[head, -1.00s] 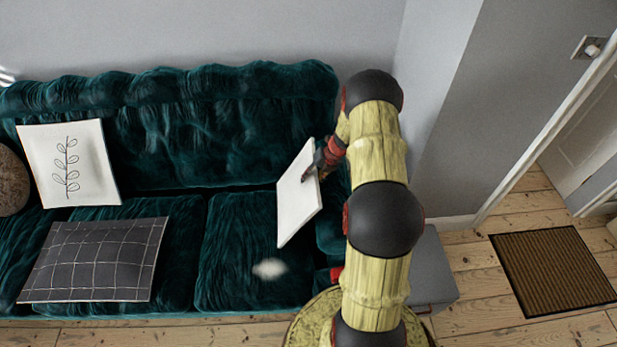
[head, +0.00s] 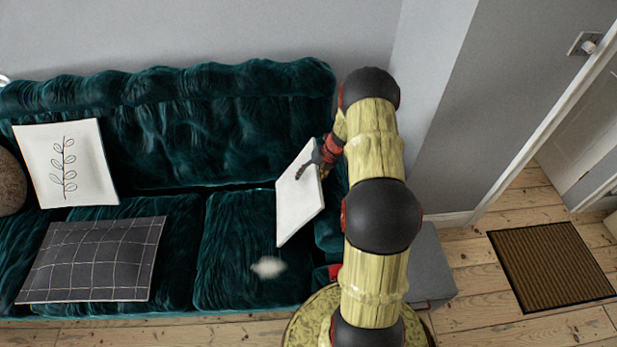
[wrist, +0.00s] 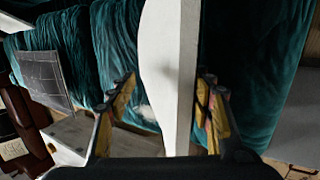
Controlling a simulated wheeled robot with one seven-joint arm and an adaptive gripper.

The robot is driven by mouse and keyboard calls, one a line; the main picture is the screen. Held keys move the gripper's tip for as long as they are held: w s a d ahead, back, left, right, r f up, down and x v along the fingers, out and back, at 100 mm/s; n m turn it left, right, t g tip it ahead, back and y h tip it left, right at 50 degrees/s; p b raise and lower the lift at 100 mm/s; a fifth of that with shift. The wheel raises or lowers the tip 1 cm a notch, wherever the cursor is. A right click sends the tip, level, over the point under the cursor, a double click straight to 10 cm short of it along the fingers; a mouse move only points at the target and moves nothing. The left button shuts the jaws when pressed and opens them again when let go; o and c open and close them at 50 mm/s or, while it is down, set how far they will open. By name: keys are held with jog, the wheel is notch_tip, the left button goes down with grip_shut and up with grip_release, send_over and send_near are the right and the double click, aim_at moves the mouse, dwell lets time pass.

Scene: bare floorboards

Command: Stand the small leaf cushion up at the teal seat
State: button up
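A plain white square cushion (head: 298,208) stands tilted on edge at the right end of the teal seat (head: 235,240), near the sofa's right arm. Another white cushion with a leaf drawing (head: 85,165) leans on the sofa back at the left.
A dark checked cushion (head: 95,262) lies flat on the left seat. A round brown cushion (head: 10,182) is at the far left. A small pale blurred patch (head: 268,266) shows on the seat front. A grey box (head: 430,265) stands right of the sofa, and a brown doormat (head: 553,270) lies beyond.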

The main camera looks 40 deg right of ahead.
jog(key=v, duration=1.2)
jog(key=s+a+n+g, duration=0.2)
jog(key=s+a+n, duration=0.3)
jog(key=n, duration=0.7)
jog(key=s+a+r+n+t+h, duration=0.1)
jog(key=s+a+r+n, duration=0.4)
jog(key=a+r+n, duration=0.5)
jog(key=s+a+r+n+t+h, duration=0.1)
jog(key=s+a+r+n, duration=0.5)
jog(key=a+r+n, duration=0.5)
jog(key=s+a+r+n+t+h, duration=0.1)
jog(key=s+a+r+n, duration=0.4)
jog(key=a+r+n, duration=0.5)
jog(key=shift+s+a+r+t, duration=0.3)
jog(key=shift+a+r, duration=0.15)
jog(key=shift+r, duration=0.05)
